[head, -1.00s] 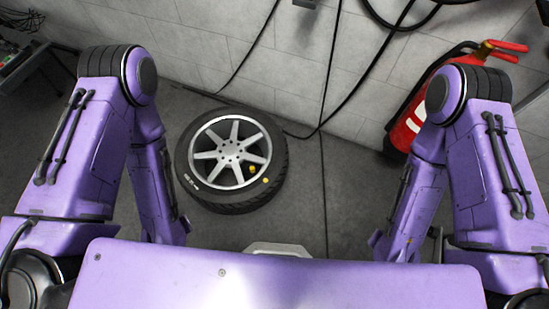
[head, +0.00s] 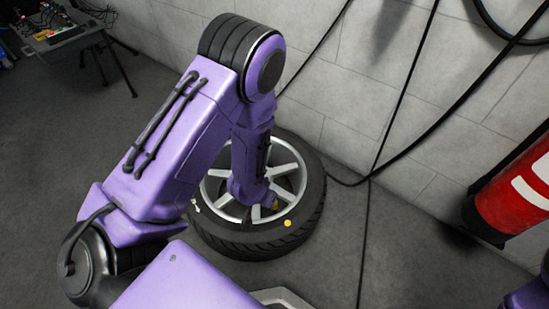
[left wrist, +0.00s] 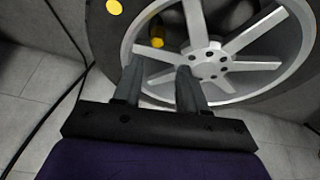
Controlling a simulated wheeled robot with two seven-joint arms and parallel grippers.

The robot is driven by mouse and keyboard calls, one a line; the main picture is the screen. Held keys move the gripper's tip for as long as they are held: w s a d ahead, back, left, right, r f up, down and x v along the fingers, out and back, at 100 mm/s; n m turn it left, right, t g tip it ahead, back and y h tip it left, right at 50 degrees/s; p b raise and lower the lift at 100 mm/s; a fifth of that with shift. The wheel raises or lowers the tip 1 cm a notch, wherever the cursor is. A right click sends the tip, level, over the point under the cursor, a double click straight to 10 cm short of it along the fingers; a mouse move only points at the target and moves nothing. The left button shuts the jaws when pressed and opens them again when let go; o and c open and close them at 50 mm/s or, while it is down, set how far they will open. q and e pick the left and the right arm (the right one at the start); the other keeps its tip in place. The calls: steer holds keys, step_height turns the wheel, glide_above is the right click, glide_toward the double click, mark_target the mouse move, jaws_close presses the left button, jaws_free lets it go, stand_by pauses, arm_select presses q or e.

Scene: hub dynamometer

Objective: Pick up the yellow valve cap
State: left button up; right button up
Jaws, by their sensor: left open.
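The yellow valve cap (left wrist: 157,41) shows at the inner edge of the wheel's silver rim (left wrist: 235,67) in the left wrist view. In the head view the cap (head: 274,204) is partly hidden by my left arm's end. My left gripper (left wrist: 159,68) is open and empty, its two fingers pointing at the rim. The cap appears just beyond the fingertips, nearer the left finger in the picture; the exact gap cannot be told. In the head view my left forearm reaches down over the wheel and hides the fingers. My right gripper is out of view.
The wheel lies flat on the grey floor, with a black tire (head: 300,232) around the rim. A flat yellow dot (head: 287,223) marks the tire sidewall. Black cables (head: 366,200) run beside the wall. A red fire extinguisher (head: 512,195) stands right; a small table (head: 75,33) stands far left.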

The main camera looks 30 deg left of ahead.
arm_select(q)
steer(key=shift+m, duration=0.3)
steer(key=b+x, duration=0.1)
steer(key=x, duration=0.1)
steer(key=b+x, duration=0.1)
steer(key=x, duration=0.2)
steer(key=b+x, duration=0.1)
steer(key=x, duration=0.1)
steer(key=shift+w, duration=0.4)
steer(key=b+x, duration=0.3)
steer(key=x, duration=0.1)
steer(key=shift+d+f, duration=0.15)
steer(key=shift+f, duration=0.05)
steer(key=shift+w+f+b, duration=0.15)
steer(key=shift+f+b, duration=0.15)
steer(key=shift+f, duration=0.05)
steer(key=shift+r, duration=0.2)
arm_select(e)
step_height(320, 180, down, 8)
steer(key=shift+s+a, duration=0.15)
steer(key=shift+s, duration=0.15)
